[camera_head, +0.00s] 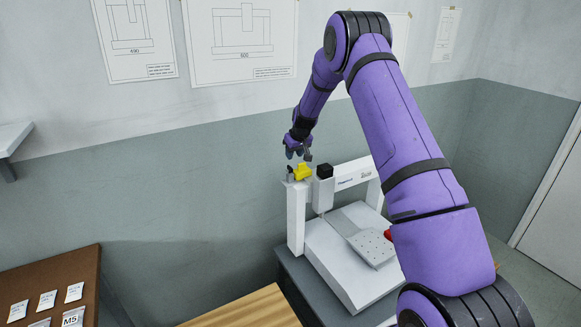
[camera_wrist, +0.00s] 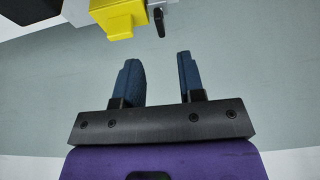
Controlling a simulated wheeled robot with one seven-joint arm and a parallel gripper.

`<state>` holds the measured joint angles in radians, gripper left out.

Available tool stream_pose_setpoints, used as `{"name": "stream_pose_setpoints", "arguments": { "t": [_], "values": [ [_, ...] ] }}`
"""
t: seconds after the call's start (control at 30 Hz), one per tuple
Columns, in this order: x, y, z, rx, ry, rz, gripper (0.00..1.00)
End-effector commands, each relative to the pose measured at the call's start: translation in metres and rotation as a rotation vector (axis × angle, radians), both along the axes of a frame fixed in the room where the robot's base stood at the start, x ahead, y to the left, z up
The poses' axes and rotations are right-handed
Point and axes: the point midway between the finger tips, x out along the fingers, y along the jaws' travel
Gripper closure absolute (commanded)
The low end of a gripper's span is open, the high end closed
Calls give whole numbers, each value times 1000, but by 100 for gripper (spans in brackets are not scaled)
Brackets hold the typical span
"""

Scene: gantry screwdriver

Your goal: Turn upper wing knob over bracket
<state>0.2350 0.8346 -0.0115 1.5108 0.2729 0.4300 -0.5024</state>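The wing knob (camera_wrist: 159,22) is a small dark upright lever at the top of the wrist view, just right of the yellow bracket (camera_wrist: 120,18). In the head view the dark knob (camera_head: 290,171) is small, at the left of the yellow bracket (camera_head: 304,172), on top of the white gantry's left post. My gripper (camera_wrist: 158,62) is open, with two blue fingers apart and nothing between them. The knob lies in line with the gap, beyond the fingertips and apart from them. In the head view my gripper (camera_head: 300,153) hangs just above the bracket.
The white gantry machine (camera_head: 325,262) stands on a dark cabinet. A black block (camera_head: 324,171) sits on its crossbar right beside the bracket. A red button (camera_head: 388,235) is on the machine's right side. A wooden bench (camera_head: 250,310) is in front.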

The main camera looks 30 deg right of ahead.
Motion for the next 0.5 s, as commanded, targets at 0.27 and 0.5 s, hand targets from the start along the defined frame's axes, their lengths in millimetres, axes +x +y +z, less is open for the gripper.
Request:
{"name": "stream_pose_setpoints", "arguments": {
  "t": [0.27,0.5],
  "values": [
    [19,1,-47,0,1,0,64],
    [28,1,-70,0,2,0,64]
  ]
}}
